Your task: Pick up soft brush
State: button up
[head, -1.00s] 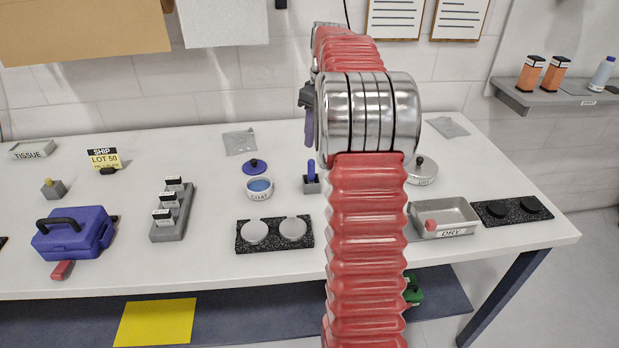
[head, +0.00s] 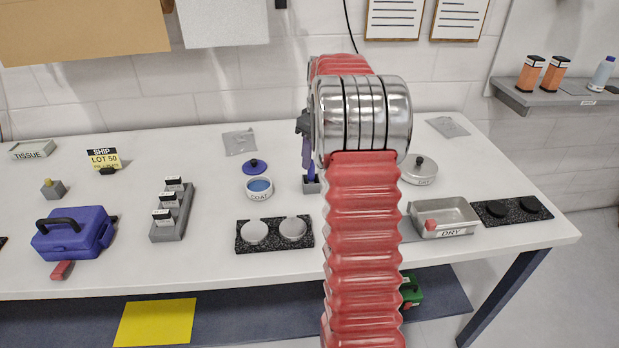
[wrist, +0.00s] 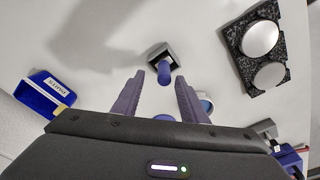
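A short blue handle stands upright in a small grey holder (head: 312,187) on the table; it looks like the soft brush, with its bristles hidden in the holder. In the wrist view the blue handle (wrist: 163,70) rises from the holder (wrist: 158,52), just beyond my fingertips and between their lines. My gripper (wrist: 160,82) has its two purple fingers apart, with nothing held. In the head view my gripper (head: 308,150) hangs just above the holder and covers part of the handle.
Left of the holder are the COAT cup (head: 259,190), its blue lid (head: 255,166) and a black plate with two round mirrors (head: 247,246). Bare table lies behind the holder.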

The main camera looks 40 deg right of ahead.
aim_at(311, 175)
jog(key=f, duration=0.3)
jog(key=shift+a+f, duration=0.25)
jog(key=shift+a, duration=0.1)
jog(key=shift+w+f, duration=0.15)
jog(key=shift+f, duration=0.45)
jog(key=shift+c, duration=0.4)
grip_shut()
